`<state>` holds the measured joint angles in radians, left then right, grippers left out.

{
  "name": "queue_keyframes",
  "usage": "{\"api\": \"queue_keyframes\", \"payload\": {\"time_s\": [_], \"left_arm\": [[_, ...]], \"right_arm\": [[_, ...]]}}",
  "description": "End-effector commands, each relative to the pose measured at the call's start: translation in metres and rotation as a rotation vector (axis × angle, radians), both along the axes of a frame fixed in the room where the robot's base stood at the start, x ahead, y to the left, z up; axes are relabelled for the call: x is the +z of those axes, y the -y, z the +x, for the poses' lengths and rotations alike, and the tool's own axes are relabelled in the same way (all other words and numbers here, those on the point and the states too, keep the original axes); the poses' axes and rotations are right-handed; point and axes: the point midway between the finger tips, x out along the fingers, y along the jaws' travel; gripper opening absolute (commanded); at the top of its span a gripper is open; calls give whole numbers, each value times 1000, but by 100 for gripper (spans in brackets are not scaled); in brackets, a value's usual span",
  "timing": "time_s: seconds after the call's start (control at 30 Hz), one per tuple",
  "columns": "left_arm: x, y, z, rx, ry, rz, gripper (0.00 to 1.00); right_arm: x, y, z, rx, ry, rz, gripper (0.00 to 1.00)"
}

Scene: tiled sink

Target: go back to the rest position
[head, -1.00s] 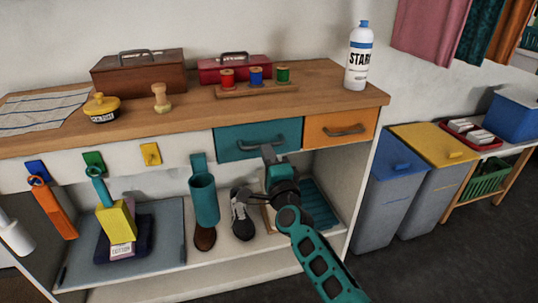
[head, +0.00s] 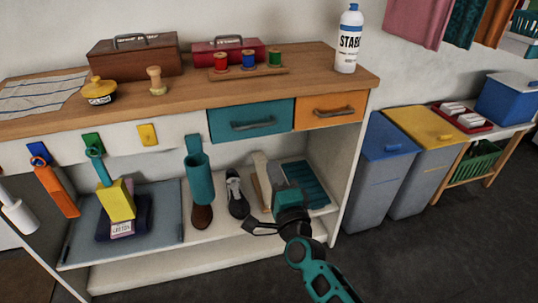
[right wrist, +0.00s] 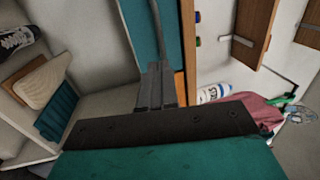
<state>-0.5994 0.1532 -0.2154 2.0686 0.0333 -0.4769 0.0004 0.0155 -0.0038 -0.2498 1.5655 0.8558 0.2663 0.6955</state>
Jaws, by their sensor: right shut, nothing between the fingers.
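My right arm comes in from the bottom right of the head view. Its gripper (head: 277,177) is in front of the cabinet's open shelf, below the teal drawer (head: 236,118), apart from it. In the right wrist view the two dark fingers (right wrist: 156,82) are together with nothing between them. The teal drawer front and its grey handle (right wrist: 157,25) show beyond them. The teal drawer and the orange drawer (head: 330,111) look shut.
A pale wooden board (head: 260,165), a shoe (head: 236,193) and a teal slatted thing (head: 304,184) are on the shelf behind the gripper. A starch bottle (head: 348,40) stands on the worktop. Bins (head: 383,165) stand at right. The floor in front of them is clear.

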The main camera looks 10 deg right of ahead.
Motion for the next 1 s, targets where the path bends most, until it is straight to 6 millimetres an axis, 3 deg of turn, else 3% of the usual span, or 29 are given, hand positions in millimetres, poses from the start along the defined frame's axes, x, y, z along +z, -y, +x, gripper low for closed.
{"api": "queue_keyframes", "payload": {"time_s": [0.27,0.37,0.47,0.6,0.8,0.9,1.0], "left_arm": [[7,2,7,6,16,-8,43],[6,1,7,6,15,-7,43],[6,1,7,6,15,-7,43],[6,1,6,6,13,-7,43],[4,0,3,3,8,-3,43],[3,0,3,1,6,0,43],[30,-2,1,1,3,7,43]], "right_arm": [[-3,0,-15,2,-2,-7,0],[-11,-3,-25,23,-23,-91,0],[-32,-11,-52,83,-77,-328,0],[-73,-19,-109,215,-180,-802,0],[-118,-4,-185,400,-305,-1380,0],[-132,11,-220,497,-363,-1631,0],[-107,15,-218,488,-368,-1641,0]]}}
